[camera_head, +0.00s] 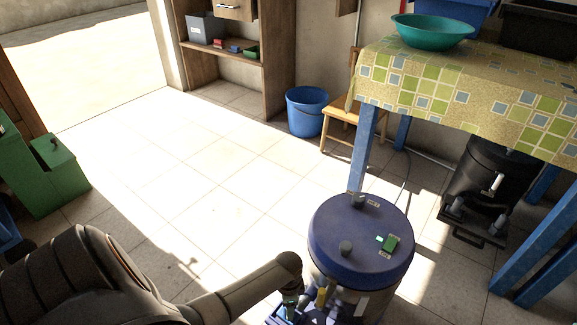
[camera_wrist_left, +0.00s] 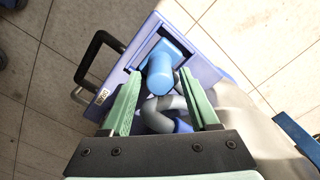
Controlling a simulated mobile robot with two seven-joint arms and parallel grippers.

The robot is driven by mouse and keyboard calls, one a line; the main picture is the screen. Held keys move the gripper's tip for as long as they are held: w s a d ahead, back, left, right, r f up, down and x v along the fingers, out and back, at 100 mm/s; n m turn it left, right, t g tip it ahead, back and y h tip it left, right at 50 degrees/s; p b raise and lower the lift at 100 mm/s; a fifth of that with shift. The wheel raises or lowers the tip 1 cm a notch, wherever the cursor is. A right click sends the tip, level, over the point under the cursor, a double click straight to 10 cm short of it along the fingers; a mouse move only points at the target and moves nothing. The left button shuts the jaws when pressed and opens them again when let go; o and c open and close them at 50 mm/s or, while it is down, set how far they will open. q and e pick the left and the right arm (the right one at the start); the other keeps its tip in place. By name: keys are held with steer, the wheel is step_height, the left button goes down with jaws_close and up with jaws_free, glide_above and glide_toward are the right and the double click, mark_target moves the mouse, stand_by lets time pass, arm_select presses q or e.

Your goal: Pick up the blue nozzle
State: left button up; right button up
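The blue nozzle (camera_wrist_left: 162,72) shows in the left wrist view as a rounded blue piece above a grey curved hose (camera_wrist_left: 160,112), over a purple-blue housing (camera_wrist_left: 205,72). My left gripper (camera_wrist_left: 161,84) has its two green fingers apart, one on each side of the nozzle. Gaps show between the fingers and the nozzle, so it is not clamped. In the head view my left gripper (camera_head: 308,300) is at the bottom, low beside the blue-lidded drum (camera_head: 345,225); the nozzle cannot be made out clearly there. My right gripper is not in view.
A black handle (camera_wrist_left: 92,58) sticks out from the housing. A table with a checkered cloth (camera_head: 440,90) stands on blue legs at the right. A blue bucket (camera_head: 307,112) and a wooden stool (camera_head: 345,120) stand behind. The tiled floor at left centre is clear.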

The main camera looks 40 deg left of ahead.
arm_select(q)
jaws_close()
stand_by(0.6)
